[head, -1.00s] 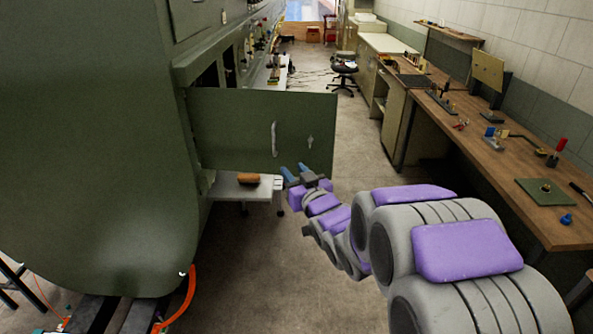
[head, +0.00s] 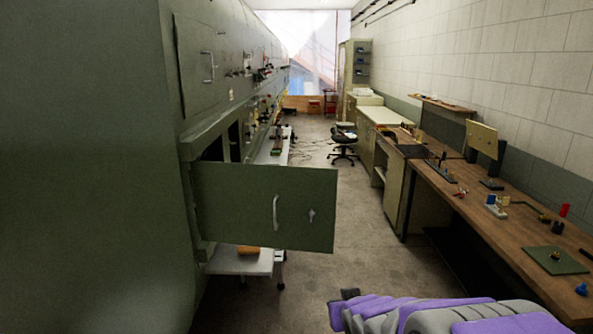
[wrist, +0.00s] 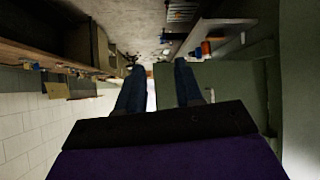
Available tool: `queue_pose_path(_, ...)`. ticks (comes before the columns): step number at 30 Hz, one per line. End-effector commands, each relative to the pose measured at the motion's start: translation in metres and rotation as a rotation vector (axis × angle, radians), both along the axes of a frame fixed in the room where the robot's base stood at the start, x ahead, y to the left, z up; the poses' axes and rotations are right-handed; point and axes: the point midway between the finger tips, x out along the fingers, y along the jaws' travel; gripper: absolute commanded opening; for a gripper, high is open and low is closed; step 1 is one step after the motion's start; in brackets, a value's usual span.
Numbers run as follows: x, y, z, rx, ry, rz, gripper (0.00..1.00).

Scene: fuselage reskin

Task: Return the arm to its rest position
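My arm, grey with purple pads, lies low at the bottom right of the head view. My gripper shows there only as a small dark end, and its fingers cannot be made out. In the wrist view my gripper (wrist: 158,76) has two dark blue fingers standing apart, with nothing gripped between them. The wrist picture is upside down, with the floor at the top. The gripper is clear of the open green panel door (head: 240,205) and of the workbench.
The green fuselage (head: 80,150) fills the left. A white cart (head: 235,264) with an orange-brown object (head: 248,250) stands under the door. A wooden workbench (head: 470,205) with tools lines the right wall. A black chair (head: 343,145) stands farther back. The aisle floor (head: 350,225) is clear.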

Motion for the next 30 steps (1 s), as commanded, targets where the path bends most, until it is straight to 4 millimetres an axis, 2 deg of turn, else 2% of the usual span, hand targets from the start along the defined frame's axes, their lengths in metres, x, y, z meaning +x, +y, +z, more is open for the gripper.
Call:
queue_pose_path(3,-0.048,-0.019,-0.011,-0.028,0.167,-0.057,0.36)
queue_pose_path(5,-0.074,-0.027,-0.017,-0.037,0.254,-0.082,0.36)
queue_pose_path(9,-0.142,-0.039,-0.027,-0.048,0.465,-0.132,0.36)
queue_pose_path(15,-0.247,-0.043,-0.032,-0.039,0.768,-0.168,0.36)
queue_pose_path(18,-0.292,-0.04,-0.03,-0.028,0.889,-0.172,0.36)
queue_pose_path(21,-0.325,-0.037,-0.027,-0.02,0.983,-0.172,0.36)
queue_pose_path(24,-0.344,-0.034,-0.025,-0.015,1.039,-0.169,0.36)
queue_pose_path(30,-0.353,-0.033,-0.023,-0.012,1.062,-0.166,0.36)
